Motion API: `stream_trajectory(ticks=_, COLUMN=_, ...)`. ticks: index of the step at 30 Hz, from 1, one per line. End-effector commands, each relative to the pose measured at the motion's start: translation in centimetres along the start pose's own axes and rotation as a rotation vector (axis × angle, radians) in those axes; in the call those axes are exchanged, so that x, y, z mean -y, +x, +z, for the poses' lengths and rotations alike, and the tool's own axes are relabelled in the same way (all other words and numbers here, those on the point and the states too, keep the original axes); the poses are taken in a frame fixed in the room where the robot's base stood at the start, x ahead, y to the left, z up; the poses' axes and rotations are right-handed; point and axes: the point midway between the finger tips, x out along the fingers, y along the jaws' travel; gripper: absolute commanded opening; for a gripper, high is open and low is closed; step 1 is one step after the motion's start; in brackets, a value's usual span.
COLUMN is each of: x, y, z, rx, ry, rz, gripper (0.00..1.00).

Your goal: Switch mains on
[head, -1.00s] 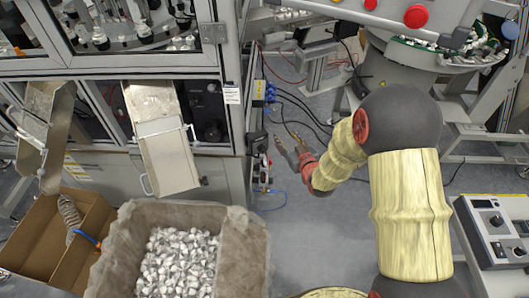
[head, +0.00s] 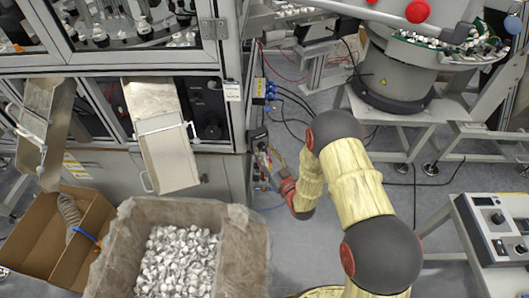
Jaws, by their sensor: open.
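My gripper (head: 270,156) is at the right side wall of the machine cabinet, its fingers pointing up and left towards a column of small fittings there. The fingers are open, with nothing seen between them. A dark box-shaped fitting (head: 257,137) sits on that wall just above and left of the fingertips. The mains switch appears to be among these fittings, but it is too small and partly covered by my fingers to tell its position. I cannot tell whether the fingers touch it.
Blue connectors (head: 270,92) with hanging cables are above the gripper. A large bin (head: 118,243) of metal caps stands in front of the cabinet, beside a cardboard box (head: 32,232). A bowl feeder (head: 398,70) stands at the back right and a control box (head: 492,228) at the right.

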Motion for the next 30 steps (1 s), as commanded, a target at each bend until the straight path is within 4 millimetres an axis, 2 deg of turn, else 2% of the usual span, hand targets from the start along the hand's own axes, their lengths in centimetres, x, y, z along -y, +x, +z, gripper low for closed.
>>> stream_trajectory(ticks=5, x=0.07, y=1.26, z=0.01, rx=0.000, ry=0.000, rz=-0.001, gripper=0.42)
stream_trajectory(ticks=13, x=0.04, y=1.40, z=-0.03, rx=0.001, ry=0.000, rz=0.000, gripper=0.42)
stream_trajectory(ticks=30, x=0.03, y=1.38, z=-0.03, rx=0.001, ry=0.000, rz=0.000, gripper=0.11)
